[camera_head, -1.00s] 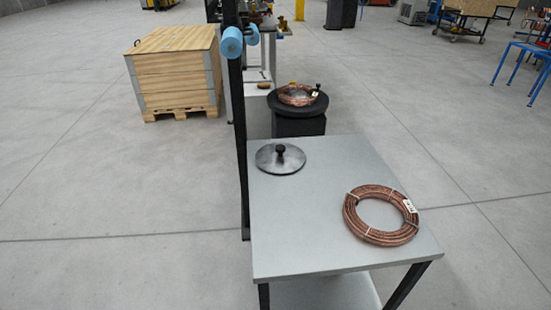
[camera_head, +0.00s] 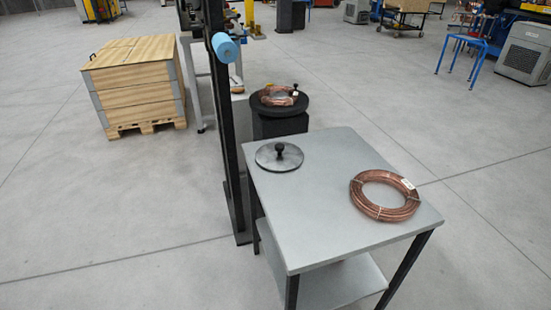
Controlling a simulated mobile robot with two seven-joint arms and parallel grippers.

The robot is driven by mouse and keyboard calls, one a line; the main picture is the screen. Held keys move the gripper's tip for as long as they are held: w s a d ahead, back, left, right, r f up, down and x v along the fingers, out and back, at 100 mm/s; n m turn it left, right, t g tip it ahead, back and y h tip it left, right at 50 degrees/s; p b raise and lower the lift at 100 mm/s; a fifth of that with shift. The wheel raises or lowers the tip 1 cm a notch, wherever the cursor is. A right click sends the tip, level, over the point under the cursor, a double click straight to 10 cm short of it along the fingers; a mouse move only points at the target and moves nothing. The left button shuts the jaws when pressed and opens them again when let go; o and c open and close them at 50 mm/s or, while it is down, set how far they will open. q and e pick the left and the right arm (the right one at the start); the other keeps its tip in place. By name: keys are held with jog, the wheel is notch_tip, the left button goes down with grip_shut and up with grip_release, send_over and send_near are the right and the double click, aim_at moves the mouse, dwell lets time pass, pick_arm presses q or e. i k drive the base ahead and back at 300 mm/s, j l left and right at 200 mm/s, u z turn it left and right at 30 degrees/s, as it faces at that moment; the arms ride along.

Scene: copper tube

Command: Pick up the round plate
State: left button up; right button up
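The round plate (camera_head: 268,159) is a grey metal disc with a black knob (camera_head: 279,148) standing up from its middle. It lies flat on the far left part of the grey table (camera_head: 325,210). Nothing covers it. Neither of my grippers shows in the head view.
A copper tube coil (camera_head: 357,203) lies on the right of the table. Behind the table, a black round stand (camera_head: 281,124) holds another copper coil (camera_head: 274,95). A dark post (camera_head: 228,130) with a blue roller (camera_head: 226,47) rises left of the table. A wooden crate (camera_head: 133,85) stands farther left, with open floor between.

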aim_at(277, 156)
jog(key=k+j+z, duration=0.1)
jog(key=j, duration=0.35)
jog(key=k+j+z, duration=0.15)
jog(key=j, duration=0.25)
jog(key=i+j+z, duration=0.15)
jog(key=j, duration=0.3)
jog(key=j+z, duration=0.15)
jog(key=j, duration=0.3)
jog(key=i+j+z, duration=0.15)
jog(key=j, duration=0.25)
jog(key=i+j+z, duration=0.15)
jog(key=i+j, duration=0.2)
